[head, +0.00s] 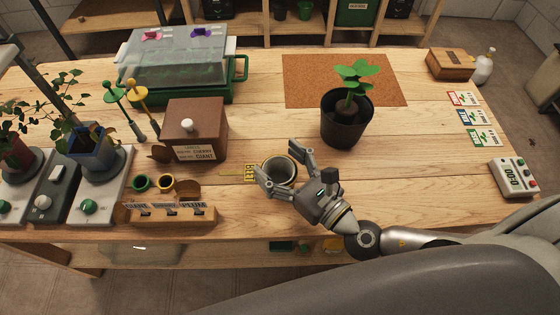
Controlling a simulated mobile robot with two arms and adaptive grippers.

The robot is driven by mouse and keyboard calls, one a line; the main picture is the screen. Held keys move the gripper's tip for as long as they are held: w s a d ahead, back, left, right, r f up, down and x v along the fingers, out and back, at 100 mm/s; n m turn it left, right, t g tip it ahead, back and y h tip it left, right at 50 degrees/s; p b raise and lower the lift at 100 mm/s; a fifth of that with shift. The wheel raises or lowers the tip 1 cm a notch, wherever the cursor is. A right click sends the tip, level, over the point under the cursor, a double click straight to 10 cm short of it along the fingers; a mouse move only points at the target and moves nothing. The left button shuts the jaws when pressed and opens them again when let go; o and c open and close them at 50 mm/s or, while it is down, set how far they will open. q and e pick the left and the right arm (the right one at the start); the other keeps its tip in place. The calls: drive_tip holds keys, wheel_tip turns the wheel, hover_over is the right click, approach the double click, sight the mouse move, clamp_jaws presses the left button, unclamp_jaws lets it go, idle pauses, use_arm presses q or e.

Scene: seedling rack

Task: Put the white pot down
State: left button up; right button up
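My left gripper is not in view.
A yellow label (250,172) lies left of the pot. A brown box (210,115) and a small labelled rack (170,215) stand further left. A black potted plant (345,130) stands to the right, by a cork mat (305,75). Bare wood lies between the brown box and black pot.

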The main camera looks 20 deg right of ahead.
drive_tip(key=shift+s+f, duration=0.15)
drive_tip(key=shift+f, duration=0.35)
drive_tip(key=shift+r+p, duration=0.5)
drive_tip(key=shift+r, duration=0.05)
drive_tip(key=b+v, duration=0.1)
drive_tip(key=v, duration=0.4)
drive_tip(key=b+v, duration=0.2)
drive_tip(key=v, duration=0.3)
drive_tip(key=shift+s+d+r, duration=0.4)
drive_tip(key=shift+s+d, duration=0.1)
drive_tip(key=shift+s, duration=0.3)
